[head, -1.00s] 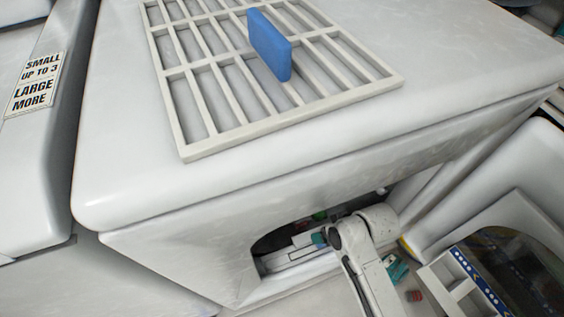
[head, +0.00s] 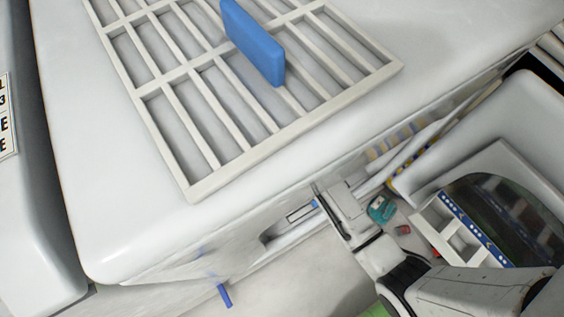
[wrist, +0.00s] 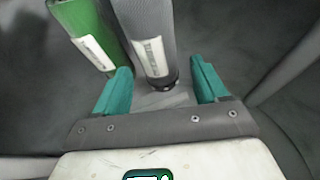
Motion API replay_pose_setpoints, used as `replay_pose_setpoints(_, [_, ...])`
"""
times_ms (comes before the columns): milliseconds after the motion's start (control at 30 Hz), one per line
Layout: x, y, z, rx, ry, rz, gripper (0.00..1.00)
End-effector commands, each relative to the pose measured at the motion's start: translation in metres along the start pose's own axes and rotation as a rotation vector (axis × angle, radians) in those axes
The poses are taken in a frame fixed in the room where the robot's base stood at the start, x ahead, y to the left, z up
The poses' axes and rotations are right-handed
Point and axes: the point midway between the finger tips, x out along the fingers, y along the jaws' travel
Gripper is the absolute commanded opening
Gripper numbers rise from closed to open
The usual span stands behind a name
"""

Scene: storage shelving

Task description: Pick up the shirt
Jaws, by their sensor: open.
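I cannot make out a thing that is plainly a shirt in either view. In the wrist view my gripper (wrist: 160,72) is open, with its two teal fingers spread apart. A grey, roll-like thing (wrist: 150,35) with a pale label reaches down between the fingers, and a dark end shows near the gripper's base. I cannot tell whether the fingers touch it. A green thing (wrist: 82,32) with a label lies to its left, beside the left finger.
A white unit (head: 75,130) fills much of the head view, with a slatted grid (head: 192,190) on top. A blue block (head: 252,45) stands upright on the grid. A blue stick (head: 225,295) shows below. A teal item (head: 381,209) and divided tray (head: 468,240) lie at right.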

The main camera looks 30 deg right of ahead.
Motion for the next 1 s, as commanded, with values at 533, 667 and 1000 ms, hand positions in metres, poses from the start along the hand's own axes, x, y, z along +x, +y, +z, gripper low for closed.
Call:
replay_pose_setpoints(533, [0.045, 0.002, 0.002, -0.001, 0.0, 0.0, 0.72])
replay_pose_setpoints(667, [0.045, 0.002, 0.002, -0.001, 0.0, 0.0, 0.66])
replay_pose_setpoints(1000, [0.045, 0.002, 0.002, -0.001, 0.0, 0.0, 0.33])
